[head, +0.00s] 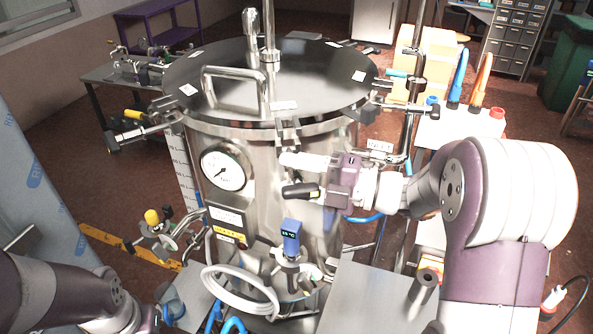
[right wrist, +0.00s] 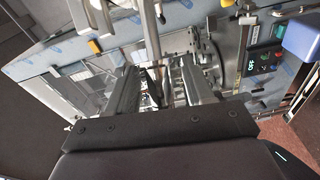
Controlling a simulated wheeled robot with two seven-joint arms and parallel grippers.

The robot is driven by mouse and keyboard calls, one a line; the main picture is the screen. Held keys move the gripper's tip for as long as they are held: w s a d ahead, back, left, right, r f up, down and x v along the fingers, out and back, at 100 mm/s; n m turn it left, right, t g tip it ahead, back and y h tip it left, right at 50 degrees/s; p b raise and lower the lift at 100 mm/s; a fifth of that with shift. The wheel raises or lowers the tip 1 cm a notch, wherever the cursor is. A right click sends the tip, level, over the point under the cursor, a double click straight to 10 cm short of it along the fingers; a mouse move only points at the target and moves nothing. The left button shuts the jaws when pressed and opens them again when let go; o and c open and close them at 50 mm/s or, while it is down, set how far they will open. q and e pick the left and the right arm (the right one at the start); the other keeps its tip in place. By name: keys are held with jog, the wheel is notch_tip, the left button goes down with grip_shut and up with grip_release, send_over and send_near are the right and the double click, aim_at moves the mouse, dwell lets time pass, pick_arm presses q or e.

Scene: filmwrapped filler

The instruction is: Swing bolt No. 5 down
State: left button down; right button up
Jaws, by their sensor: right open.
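The steel vessel (head: 265,180) has a round lid (head: 310,75) with small white labels and swing bolts around its rim. One swing bolt (head: 288,130) is at the front of the rim, just above my right gripper. Another (head: 130,135) sticks out at the left with a dark end. The label numbers are too small to read, so I cannot tell which bolt is No. 5. My right gripper (head: 305,175) is open in front of the vessel wall. In the right wrist view its fingers (right wrist: 155,75) are apart, with a metal rod (right wrist: 152,35) passing between or behind them. My left gripper is out of frame.
A white hose (head: 238,290) and valves crowd the space below. Blue and orange bottles (head: 480,80) stand at the right. A steel surface (head: 365,300) at the front is mostly bare.

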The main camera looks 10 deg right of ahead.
jog(key=shift+w, duration=0.15)
jog(key=shift+c, duration=1)
grip_shut()
jog(key=shift+r+m+p, duration=0.3)
jog(key=shift+r+p, duration=0.2)
jog(key=shift+h, duration=0.3)
jog(key=shift+o, duration=1)
grip_release()
jog(key=shift+m, duration=0.3)
jog(key=shift+d, duration=0.1)
